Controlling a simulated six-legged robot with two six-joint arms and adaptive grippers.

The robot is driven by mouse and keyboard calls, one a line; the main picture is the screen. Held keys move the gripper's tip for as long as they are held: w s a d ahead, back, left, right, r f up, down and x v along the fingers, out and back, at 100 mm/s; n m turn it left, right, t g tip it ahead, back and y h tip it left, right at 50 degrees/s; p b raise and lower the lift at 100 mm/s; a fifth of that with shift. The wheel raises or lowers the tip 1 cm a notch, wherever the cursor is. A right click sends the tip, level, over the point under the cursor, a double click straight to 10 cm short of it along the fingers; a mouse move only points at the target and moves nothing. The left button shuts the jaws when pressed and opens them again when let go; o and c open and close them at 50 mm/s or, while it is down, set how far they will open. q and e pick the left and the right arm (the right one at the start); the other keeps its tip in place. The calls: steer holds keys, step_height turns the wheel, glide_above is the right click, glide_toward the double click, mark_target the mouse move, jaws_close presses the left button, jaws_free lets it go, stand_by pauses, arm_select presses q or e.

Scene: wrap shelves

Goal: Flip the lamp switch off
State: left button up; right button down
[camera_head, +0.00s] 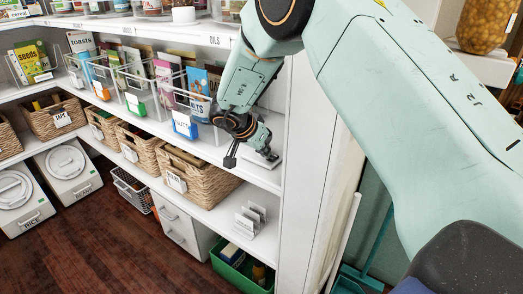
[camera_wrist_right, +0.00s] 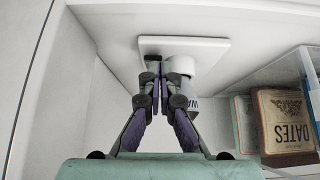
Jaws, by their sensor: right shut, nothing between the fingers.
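A white switch plate (camera_wrist_right: 215,46) shows in the right wrist view on a pale surface, with a white rounded knob-like part (camera_wrist_right: 207,53) and a small dark part near its left end. In the head view the plate (camera_head: 262,161) is a small pale shape near the shelf's right end, partly behind the gripper. My right gripper (camera_wrist_right: 158,76) is shut and empty, its fingertips together in front of the plate's left part. Contact cannot be told. In the head view the right gripper (camera_head: 266,152) reaches down to the shelf. The switch's position is unclear. No lamp shows. My left gripper is not in view.
A dates box (camera_wrist_right: 285,122) in a clear bin stands close to the right of the gripper in the wrist view. Wicker baskets (camera_head: 197,181) fill the shelf below, beside a white rack (camera_head: 250,219). A white side panel (camera_head: 318,150) closes the shelf's right end.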

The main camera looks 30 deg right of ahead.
steer(key=shift+d+f, duration=0.1)
steer(key=shift+f, duration=0.2)
steer(key=shift+s+a+f+t+h+b, duration=0.15)
steer(key=shift+a+f+t+h+b, duration=0.25)
steer(key=shift+h, duration=0.6)
steer(key=shift+a+f, duration=0.1)
steer(key=shift+f, duration=0.05)
steer(key=shift+h+p, duration=0.3)
steer(key=shift+f, duration=0.1)
